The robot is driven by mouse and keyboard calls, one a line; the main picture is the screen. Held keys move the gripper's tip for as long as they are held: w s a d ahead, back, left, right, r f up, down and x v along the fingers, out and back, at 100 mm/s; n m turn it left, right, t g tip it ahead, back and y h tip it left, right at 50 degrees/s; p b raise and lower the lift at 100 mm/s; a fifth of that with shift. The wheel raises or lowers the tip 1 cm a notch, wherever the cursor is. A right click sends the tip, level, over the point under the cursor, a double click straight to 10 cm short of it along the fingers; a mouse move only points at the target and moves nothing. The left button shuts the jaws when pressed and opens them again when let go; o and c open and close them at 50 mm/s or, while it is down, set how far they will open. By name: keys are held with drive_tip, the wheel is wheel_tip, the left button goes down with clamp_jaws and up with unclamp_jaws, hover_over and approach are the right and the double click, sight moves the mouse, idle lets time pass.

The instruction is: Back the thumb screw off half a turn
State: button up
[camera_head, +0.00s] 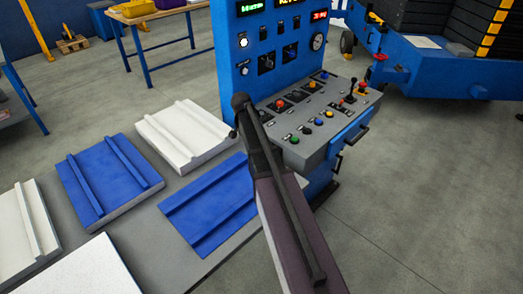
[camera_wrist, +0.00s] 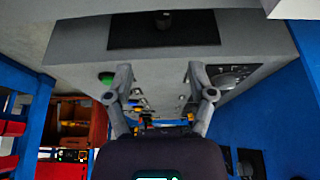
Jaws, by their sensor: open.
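In the wrist view a small dark knob (camera_wrist: 163,20) stands on a black plate (camera_wrist: 125,33) set in a light grey surface. It may be the thumb screw, but the picture is too dark and small to be sure. My gripper (camera_wrist: 159,72) is open, with its two grey fingers spread and nothing between them. The knob is above the fingertips in the picture, apart from them. In the head view my arm reaches toward the blue control console (camera_head: 229,45), and I cannot make out my gripper there. No thumb screw is recognisable in that view.
The console's grey desk (camera_head: 290,150) carries several coloured buttons and a black joystick (camera_head: 351,91). White and blue ribbed panels (camera_head: 110,178) lie on a low grey platform at left. A blue machine (camera_head: 440,65) stands at right. The floor (camera_head: 420,180) at right is clear.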

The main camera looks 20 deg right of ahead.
drive_tip(key=shift+b+x, duration=5.45)
drive_tip(key=shift+x, duration=0.7)
drive_tip(key=shift+c, duration=0.2)
drive_tip(key=shift+s, duration=0.1)
clamp_jaws()
